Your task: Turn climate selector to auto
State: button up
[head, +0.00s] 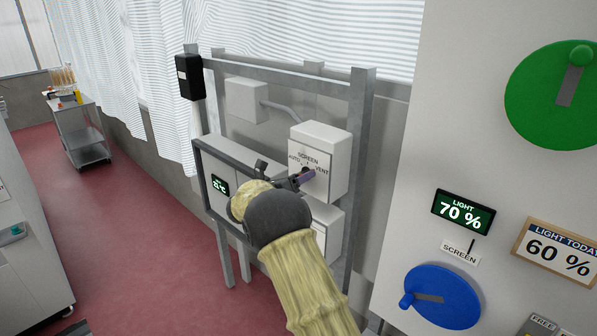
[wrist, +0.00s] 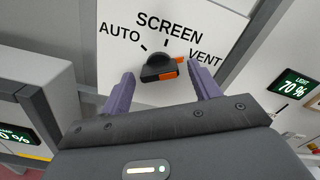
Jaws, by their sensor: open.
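The climate selector (wrist: 156,70) is a black knob with a short bar on a white panel. The panel reads SCREEN above it, AUTO at upper left and VENT at right. Orange marks sit on the bar's right part, on the VENT side. My gripper (wrist: 157,78) is open, its purple fingers to the left and right of the knob. A gap shows beside the left finger; I cannot tell whether the right one touches. In the head view the white selector box (head: 323,142) hangs on a grey frame, and my gripper (head: 305,177) covers most of the knob.
A grey metal frame (head: 362,120) surrounds the boxes. A light display (head: 463,212), a blue dial (head: 442,297) and a green dial (head: 556,95) are on the panel at right. A cart (head: 78,130) stands far left. The red floor at left is clear.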

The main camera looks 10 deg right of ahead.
jog(key=shift+w+d, duration=0.1)
jog(key=shift+d, duration=0.05)
jog(key=shift+c, duration=0.2)
jog(key=c, duration=0.9)
jog(key=shift+c, duration=0.2)
